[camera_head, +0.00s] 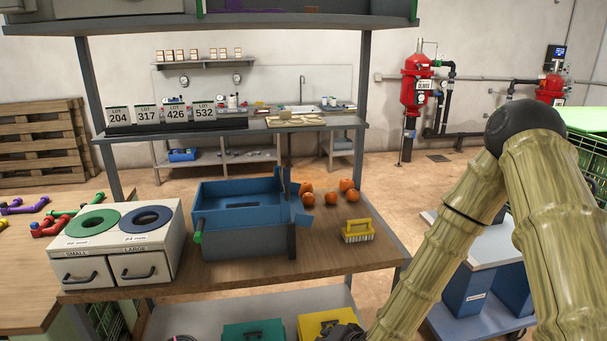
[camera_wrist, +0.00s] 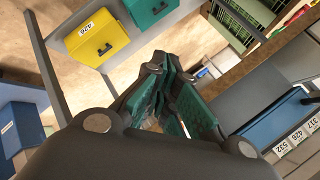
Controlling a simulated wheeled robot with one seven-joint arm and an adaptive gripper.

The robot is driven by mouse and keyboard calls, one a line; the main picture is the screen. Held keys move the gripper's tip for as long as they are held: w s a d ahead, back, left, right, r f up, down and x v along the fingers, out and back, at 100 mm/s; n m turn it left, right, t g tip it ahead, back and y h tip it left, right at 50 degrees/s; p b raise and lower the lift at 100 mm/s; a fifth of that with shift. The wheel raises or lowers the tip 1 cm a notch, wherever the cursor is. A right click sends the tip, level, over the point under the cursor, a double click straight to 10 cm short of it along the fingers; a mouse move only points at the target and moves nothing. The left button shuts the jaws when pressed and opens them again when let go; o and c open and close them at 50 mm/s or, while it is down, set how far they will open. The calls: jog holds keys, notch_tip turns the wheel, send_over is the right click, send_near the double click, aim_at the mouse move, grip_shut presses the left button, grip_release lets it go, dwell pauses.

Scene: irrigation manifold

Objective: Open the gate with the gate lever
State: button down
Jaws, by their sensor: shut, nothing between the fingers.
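A blue open-topped box (camera_head: 240,225) stands on the wooden table in the head view. A small green-ended handle (camera_head: 198,237) sticks out at its front left corner; it looks like the gate lever, but I cannot be sure. Narrow dark blue uprights and a small blue flap (camera_head: 303,220) are at its right end; I cannot tell which part is the gate or how far it stands open. My gripper (camera_wrist: 165,65) shows in the wrist view, shut and empty, with teal pads together. It touches neither box nor lever that I can see.
Several orange fruits (camera_head: 331,197) and a yellow brush (camera_head: 357,231) lie right of the box. A white two-drawer sorter (camera_head: 120,245) stands left. A shelf with lot signs (camera_head: 160,128) is behind. A yellow bin (camera_wrist: 101,40) and teal bin (camera_wrist: 150,10) show in the wrist view.

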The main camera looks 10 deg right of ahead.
jog(key=w+d+r+m+t+p, duration=0.1)
jog(key=w+r, duration=0.4)
jog(key=r, duration=0.6)
jog(key=w+d+r+m+t+p, duration=0.1)
jog(key=w+d+r+m+t, duration=0.1)
jog(key=r, duration=1)
jog(key=w+d+r+m+t, duration=0.2)
jog(key=w+r+t, duration=0.3)
jog(key=w+r, duration=0.4)
notch_tip(320, 180, up, 3)
jog(key=shift+d+r+m+y+p, duration=0.2)
jog(key=shift+m+y+p, duration=0.2)
jog(key=shift+m, duration=0.5)
jog(key=w+a+p, duration=0.6)
jog(key=w, duration=0.3)
jog(key=shift+w+a, duration=0.2)
jog(key=shift+w, duration=0.15)
